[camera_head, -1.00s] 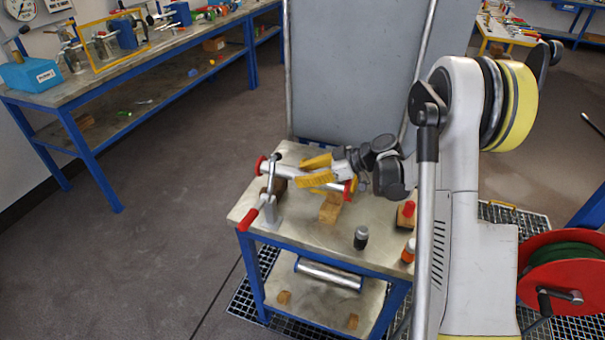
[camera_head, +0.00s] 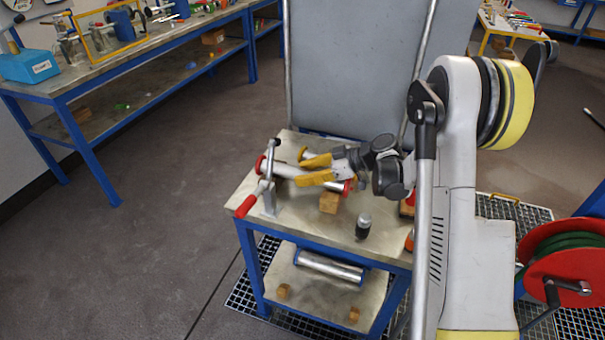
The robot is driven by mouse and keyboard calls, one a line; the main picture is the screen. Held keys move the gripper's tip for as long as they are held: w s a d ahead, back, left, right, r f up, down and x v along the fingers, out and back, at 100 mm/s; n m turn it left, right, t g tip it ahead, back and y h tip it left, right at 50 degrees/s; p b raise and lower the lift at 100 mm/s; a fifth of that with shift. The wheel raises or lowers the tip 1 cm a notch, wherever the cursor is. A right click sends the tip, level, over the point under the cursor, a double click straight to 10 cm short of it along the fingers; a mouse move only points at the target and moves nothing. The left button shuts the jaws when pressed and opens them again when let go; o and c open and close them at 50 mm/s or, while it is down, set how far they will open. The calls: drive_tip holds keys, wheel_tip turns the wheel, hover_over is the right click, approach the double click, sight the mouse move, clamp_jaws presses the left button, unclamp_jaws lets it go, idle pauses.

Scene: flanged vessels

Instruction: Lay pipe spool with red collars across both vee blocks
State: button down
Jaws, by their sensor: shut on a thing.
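The pipe spool is a light metal tube (camera_head: 285,171) with a red collar at each end, the left one (camera_head: 261,165) being clear. It lies slantwise above the metal-topped bench. My gripper (camera_head: 314,169) has yellow fingers shut on the spool toward its right end. One wooden block (camera_head: 328,203), which appears to be a vee block, stands on the bench just below the spool's right part. Whether the spool touches it I cannot tell. A second vee block is not clearly visible; the clamp and spool cover that area at the left.
A clamp with a red handle (camera_head: 251,206) stands at the bench's left edge, close to the spool. A dark-topped cylinder (camera_head: 363,226) stands at the front right. The lower shelf holds a metal roller (camera_head: 330,266) and small wooden blocks (camera_head: 283,291). A grey panel (camera_head: 350,65) rises behind.

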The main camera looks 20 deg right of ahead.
drive_tip(key=shift+f+b, duration=0.35)
drive_tip(key=shift+b, duration=0.05)
drive_tip(key=c, duration=0.9)
unclamp_jaws()
drive_tip(key=v, duration=1.2)
drive_tip(key=shift+d, duration=0.1)
drive_tip(key=s+a+r+m+g+h, duration=0.1)
drive_tip(key=s+a+r+m+h, duration=0.5)
drive_tip(key=s+a, duration=0.35)
drive_tip(key=s+m+h, duration=0.1)
drive_tip(key=s+m, duration=0.1)
drive_tip(key=s, duration=0.3)
drive_tip(key=s+r+m+t+h, duration=0.1)
drive_tip(key=s+m+h, duration=0.1)
drive_tip(key=s, duration=0.3)
drive_tip(key=s+m+t+h, duration=0.1)
drive_tip(key=s+m, duration=0.1)
drive_tip(key=s, duration=0.3)
drive_tip(key=shift+d+r+h, duration=0.1)
drive_tip(key=shift+r+h, duration=0.2)
